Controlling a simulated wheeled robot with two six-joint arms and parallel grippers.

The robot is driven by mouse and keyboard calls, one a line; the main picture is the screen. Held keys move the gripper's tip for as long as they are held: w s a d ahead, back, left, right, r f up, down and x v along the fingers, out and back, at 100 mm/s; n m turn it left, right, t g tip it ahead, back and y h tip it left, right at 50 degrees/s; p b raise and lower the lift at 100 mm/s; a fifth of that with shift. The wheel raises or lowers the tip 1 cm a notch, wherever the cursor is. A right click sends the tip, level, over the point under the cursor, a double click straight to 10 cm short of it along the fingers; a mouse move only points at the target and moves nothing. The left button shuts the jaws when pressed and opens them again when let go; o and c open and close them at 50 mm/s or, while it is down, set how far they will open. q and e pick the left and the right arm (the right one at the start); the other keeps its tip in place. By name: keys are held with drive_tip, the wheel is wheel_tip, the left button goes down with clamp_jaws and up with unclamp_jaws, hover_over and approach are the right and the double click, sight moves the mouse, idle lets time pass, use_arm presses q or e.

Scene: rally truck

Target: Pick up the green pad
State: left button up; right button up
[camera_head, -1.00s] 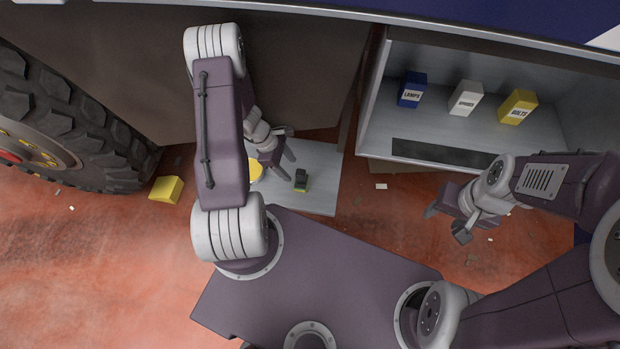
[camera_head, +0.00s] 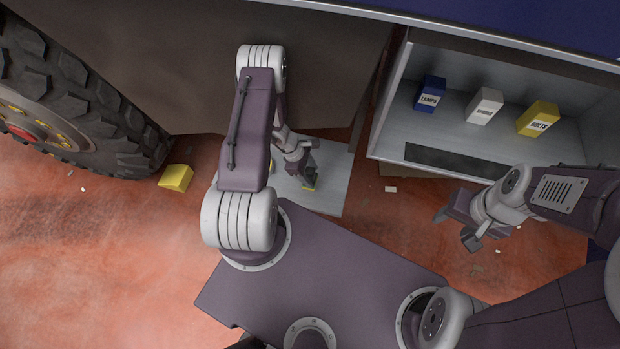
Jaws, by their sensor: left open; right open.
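My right gripper (camera_head: 455,231) is open and empty over the red floor, well to the right of the board.
A yellow block (camera_head: 176,178) lies on the floor by the big tyre (camera_head: 75,95). A grey open compartment (camera_head: 395,137) at the right holds a blue box (camera_head: 430,95), a white box (camera_head: 485,106) and a yellow box (camera_head: 538,119). My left arm hides part of the board.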

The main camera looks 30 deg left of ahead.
use_arm(q)
clamp_jaws()
